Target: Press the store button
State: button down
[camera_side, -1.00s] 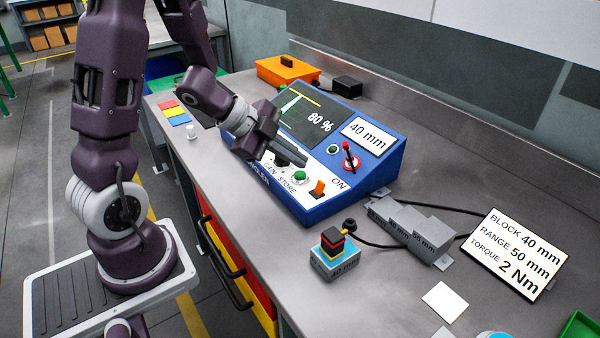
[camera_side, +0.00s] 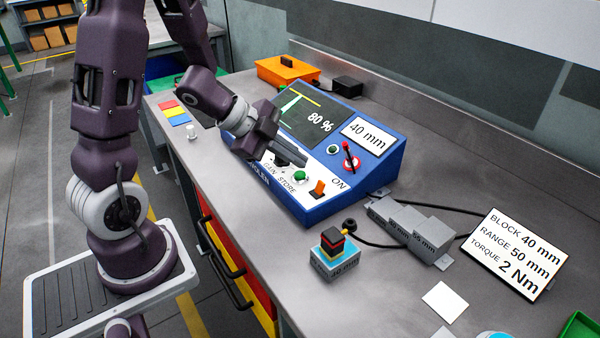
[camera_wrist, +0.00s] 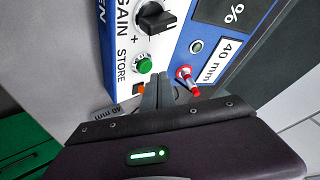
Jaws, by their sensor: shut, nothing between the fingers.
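The green store button (camera_side: 299,175) is on the sloped white strip of the blue console (camera_side: 312,212), above the printed word STORE. In the wrist view the button (camera_wrist: 144,65) stands just to the left of my fingertips. My gripper (camera_side: 303,160) is shut and empty. Its fingers hover over the console near the button, apart from it as far as the views show. The exact height above the panel is hard to tell. The wrist view shows the closed fingers (camera_wrist: 158,84) between the button and a red-tipped toggle.
The black gain knob (camera_wrist: 155,18), orange switch (camera_side: 318,187) and red-tipped toggle (camera_side: 350,157) are close by on the console. The screen (camera_side: 300,118) reads 80 %.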

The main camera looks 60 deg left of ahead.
aim_at(295, 173)
jog(key=shift+f, duration=0.15)
jog(key=shift+f, duration=0.3)
jog(key=shift+f, duration=0.45)
dwell(0.5)
jog(key=shift+r, duration=0.85)
jog(key=shift+r, duration=2.55)
